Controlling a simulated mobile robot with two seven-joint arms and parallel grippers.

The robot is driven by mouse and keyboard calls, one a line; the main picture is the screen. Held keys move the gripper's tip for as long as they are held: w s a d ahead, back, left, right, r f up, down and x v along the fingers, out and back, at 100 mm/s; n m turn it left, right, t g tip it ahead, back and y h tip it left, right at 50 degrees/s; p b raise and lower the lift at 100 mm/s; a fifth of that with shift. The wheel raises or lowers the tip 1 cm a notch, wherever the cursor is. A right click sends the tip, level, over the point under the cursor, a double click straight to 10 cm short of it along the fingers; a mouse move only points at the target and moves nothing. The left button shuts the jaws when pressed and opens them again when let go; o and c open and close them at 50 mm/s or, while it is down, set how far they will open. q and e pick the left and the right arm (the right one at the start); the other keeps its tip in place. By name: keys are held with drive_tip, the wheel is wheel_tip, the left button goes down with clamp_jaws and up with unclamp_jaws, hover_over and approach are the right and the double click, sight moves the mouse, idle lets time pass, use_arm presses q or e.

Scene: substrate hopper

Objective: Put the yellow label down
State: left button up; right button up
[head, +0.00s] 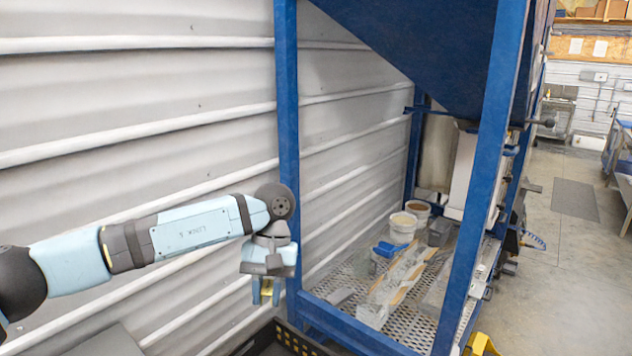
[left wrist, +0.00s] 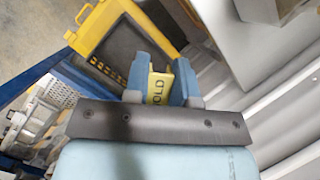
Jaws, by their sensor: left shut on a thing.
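The yellow label (left wrist: 159,88) is between the two blue fingers of my left gripper (left wrist: 161,72) in the left wrist view, and the letters "OLD" show on it. In the head view my left gripper (head: 266,292) points down, shut on the label, beside the blue post of the hopper frame. Only a small yellow bit of the label shows there. The label is held in the air. My right gripper is not in either view.
A dark tray (head: 292,338) with yellow marks lies below my left gripper. In the left wrist view, a yellow-edged dark tray (left wrist: 88,38) lies beyond the fingers. The blue hopper frame (head: 287,130) stands close by. White buckets (head: 402,228) stand on its mesh floor.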

use_arm(q)
drive_tip(key=s+a+f, duration=1.1)
drive_tip(key=a, duration=0.4)
drive_tip(key=shift+f, duration=0.25)
drive_tip(key=shift+s+a, duration=0.15)
